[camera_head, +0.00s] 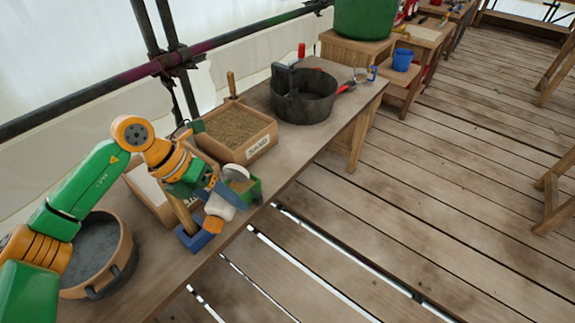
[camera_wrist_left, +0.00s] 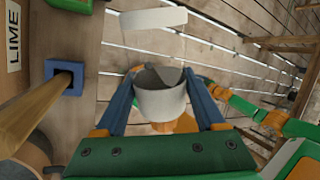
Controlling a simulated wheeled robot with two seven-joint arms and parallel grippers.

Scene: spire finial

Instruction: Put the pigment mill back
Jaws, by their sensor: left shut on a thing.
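My left gripper (camera_head: 219,196) is shut on a pale, cup-like piece that I take to be the pigment mill (camera_head: 219,206). It is held tilted near the front edge of the bench, with an orange part at its lower end. In the left wrist view the pale cup (camera_wrist_left: 160,102) sits between the two blue fingers, its open rim and grey inside showing. A separate-looking pale curved band (camera_wrist_left: 153,18) shows beyond it. A green holder (camera_head: 255,189) stands on the bench just behind the gripper. My right gripper is in neither view.
A blue block (camera_head: 195,241) with a wooden handle (camera_head: 182,212) stands close by the held piece. A box labelled LIME (camera_wrist_left: 13,38), a box of brown grains (camera_head: 262,148), a dark bucket (camera_head: 305,107) and a round pan (camera_head: 124,262) crowd the bench (camera_head: 327,139).

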